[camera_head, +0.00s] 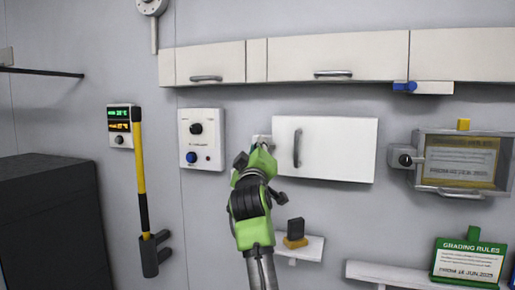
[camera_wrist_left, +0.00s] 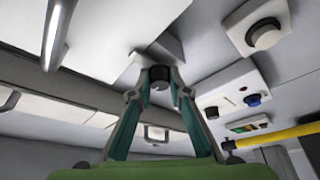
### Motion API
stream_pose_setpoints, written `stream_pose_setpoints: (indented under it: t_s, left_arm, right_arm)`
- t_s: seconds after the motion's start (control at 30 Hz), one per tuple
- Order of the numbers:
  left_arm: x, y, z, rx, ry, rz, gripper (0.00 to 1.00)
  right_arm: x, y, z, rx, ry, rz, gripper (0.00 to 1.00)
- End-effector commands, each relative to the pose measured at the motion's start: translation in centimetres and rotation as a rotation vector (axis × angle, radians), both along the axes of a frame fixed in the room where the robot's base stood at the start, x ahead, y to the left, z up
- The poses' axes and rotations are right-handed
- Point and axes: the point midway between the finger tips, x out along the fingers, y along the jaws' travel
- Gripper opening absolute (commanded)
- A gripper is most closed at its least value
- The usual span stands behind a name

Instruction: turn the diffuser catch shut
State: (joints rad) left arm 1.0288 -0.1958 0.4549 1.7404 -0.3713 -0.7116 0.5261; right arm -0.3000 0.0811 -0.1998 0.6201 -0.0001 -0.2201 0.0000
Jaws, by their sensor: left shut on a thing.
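A white door panel (camera_head: 335,149) with a vertical grey handle is on the wall in the head view. A small pale catch mount (camera_head: 262,139) sits at its left edge. My left gripper (camera_head: 261,149) is in front of this mount and hides most of the catch. In the left wrist view my left gripper (camera_wrist_left: 160,79) has its fingertips closed around a small dark knob (camera_wrist_left: 159,86), which appears to be the catch's. The white panel (camera_wrist_left: 135,20) is above it there. The catch's exact angle is hidden. The door panel looks flush. My right gripper is not in view.
A control box (camera_head: 202,139) with black and blue knobs is left of the gripper. A small shelf (camera_head: 313,248) with a dark block is below. Cabinets (camera_head: 338,57) run above. A windowed box (camera_head: 462,160) with its own black-knobbed catch is at right.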

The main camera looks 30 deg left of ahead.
Motion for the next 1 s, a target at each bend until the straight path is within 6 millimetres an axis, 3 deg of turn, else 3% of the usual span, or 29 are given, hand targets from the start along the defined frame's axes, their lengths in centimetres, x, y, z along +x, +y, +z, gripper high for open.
stream_pose_setpoints:
  t_s: [0.1,0.13,0.2,0.63,1.0]
  left_arm:
    - [0.1,0.0,-0.4,-0.002,0.008,-0.001,0.00]
    - [0.1,0.0,-0.4,-0.002,0.008,-0.001,0.20]
    - [0.1,0.0,-0.4,-0.002,0.008,-0.001,0.34]
    - [-0.5,-0.4,-0.3,-0.001,0.002,-0.001,0.34]
    - [-5.1,-3.0,-1.9,-0.002,0.002,-0.002,0.34]
  right_arm:
    - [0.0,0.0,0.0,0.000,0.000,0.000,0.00]
    - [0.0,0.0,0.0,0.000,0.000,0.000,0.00]
    - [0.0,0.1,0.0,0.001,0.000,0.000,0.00]
    - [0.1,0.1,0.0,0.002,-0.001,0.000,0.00]
    - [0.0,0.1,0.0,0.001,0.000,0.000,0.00]
